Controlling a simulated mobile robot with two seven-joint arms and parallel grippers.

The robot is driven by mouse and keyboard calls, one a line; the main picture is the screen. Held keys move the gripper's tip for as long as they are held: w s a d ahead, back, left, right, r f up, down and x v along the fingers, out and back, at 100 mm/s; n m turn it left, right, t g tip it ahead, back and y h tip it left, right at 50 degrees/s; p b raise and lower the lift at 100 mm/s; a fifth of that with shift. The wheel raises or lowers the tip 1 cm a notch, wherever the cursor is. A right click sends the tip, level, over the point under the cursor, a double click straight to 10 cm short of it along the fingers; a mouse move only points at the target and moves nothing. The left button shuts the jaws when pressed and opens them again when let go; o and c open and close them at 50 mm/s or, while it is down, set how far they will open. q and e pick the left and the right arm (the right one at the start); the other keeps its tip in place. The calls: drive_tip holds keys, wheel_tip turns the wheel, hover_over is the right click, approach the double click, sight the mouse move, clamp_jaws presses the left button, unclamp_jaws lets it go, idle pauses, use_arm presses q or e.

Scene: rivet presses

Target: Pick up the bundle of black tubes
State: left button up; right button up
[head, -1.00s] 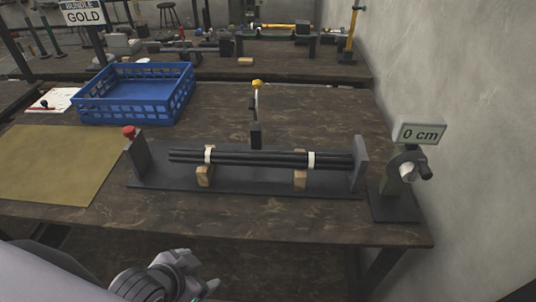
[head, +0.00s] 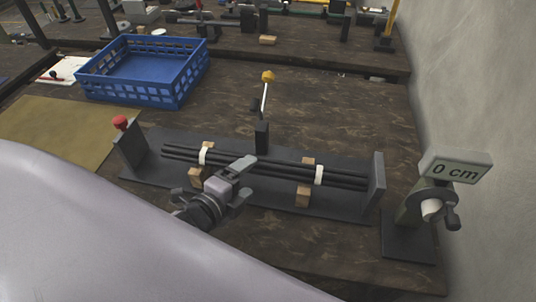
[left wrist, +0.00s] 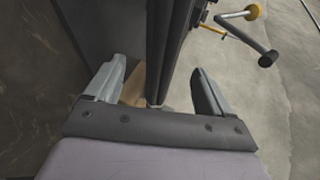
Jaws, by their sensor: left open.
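The bundle of black tubes (head: 280,168) lies across wooden blocks (head: 303,196) in a dark press frame, held together by two white bands (head: 319,176). My left gripper (head: 245,180) is at the near side of the bundle, between the two bands, with its fingers apart. In the left wrist view the open fingers (left wrist: 160,80) stand on either side of the dark tubes (left wrist: 170,50). Nothing is gripped. I cannot tell whether the fingers touch the tubes. My right gripper is not in view.
A lever with a yellow knob (head: 267,76) stands behind the bundle. A red button (head: 121,122) is at the frame's left end. A blue crate (head: 150,95) and a tan mat (head: 50,130) are at the left.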

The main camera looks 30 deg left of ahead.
sight(255, 168)
use_arm(q)
drive_tip(key=shift+p+x, duration=0.4)
drive_tip(key=shift+x, duration=2.9)
drive_tip(key=shift+r, duration=0.1)
drive_tip(key=c, duration=1.5)
drive_tip(key=shift+w+r, duration=0.15)
drive_tip(key=shift+r, duration=0.1)
clamp_jaws()
